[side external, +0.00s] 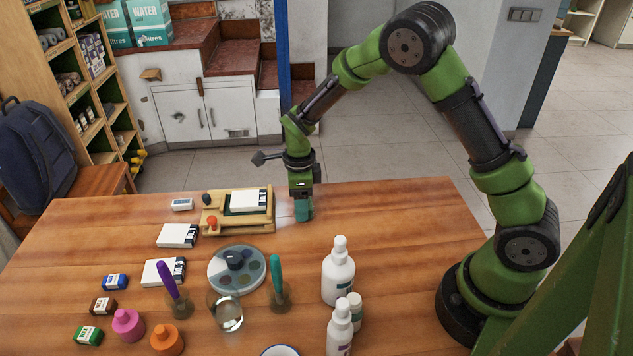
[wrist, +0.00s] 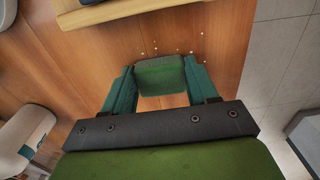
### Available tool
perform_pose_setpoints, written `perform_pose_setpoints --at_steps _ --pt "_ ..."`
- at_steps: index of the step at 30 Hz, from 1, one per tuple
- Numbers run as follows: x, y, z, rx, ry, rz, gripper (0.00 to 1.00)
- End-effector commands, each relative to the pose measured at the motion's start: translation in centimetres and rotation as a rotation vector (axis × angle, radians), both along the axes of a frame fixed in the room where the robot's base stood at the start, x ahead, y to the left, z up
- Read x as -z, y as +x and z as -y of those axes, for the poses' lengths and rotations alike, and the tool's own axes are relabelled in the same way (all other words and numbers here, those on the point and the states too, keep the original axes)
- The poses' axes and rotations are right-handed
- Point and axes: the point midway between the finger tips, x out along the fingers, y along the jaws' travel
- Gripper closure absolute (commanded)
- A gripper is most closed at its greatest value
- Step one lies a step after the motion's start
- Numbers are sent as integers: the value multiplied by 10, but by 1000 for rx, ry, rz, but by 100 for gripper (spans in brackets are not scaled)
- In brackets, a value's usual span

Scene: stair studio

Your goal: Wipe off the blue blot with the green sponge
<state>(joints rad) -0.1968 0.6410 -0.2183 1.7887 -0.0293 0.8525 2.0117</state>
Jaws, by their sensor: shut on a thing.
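My gripper (side external: 303,211) is low over the far side of the wooden table, just right of the wooden tray. In the wrist view, its two teal fingers are shut on the green sponge (wrist: 161,77), one on each side. The sponge is at or close to the tabletop; I cannot tell whether it touches. Several small pale specks (wrist: 178,51) lie on the wood around the sponge's far edge. I see no blue blot in either view; the sponge and fingers hide the wood beneath them.
The wooden tray (side external: 210,228) with a white box on it stands close left. A round palette (side external: 237,284), a glass (side external: 227,313), a teal-handled tool (side external: 276,275) and white bottles (side external: 338,277) stand nearer the camera. Table (side external: 400,218) to the right is bare.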

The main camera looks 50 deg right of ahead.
Motion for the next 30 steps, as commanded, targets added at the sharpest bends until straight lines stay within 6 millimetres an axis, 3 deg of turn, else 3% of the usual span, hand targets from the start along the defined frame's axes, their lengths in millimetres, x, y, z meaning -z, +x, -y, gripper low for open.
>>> perform_pose_setpoints --at_steps 10,12,30 --pt "-3 -19 -19 0 0 -1 75" --pt "-22 -18 -19 1 2 5 75" --pt "-73 -18 -19 0 1 3 75"
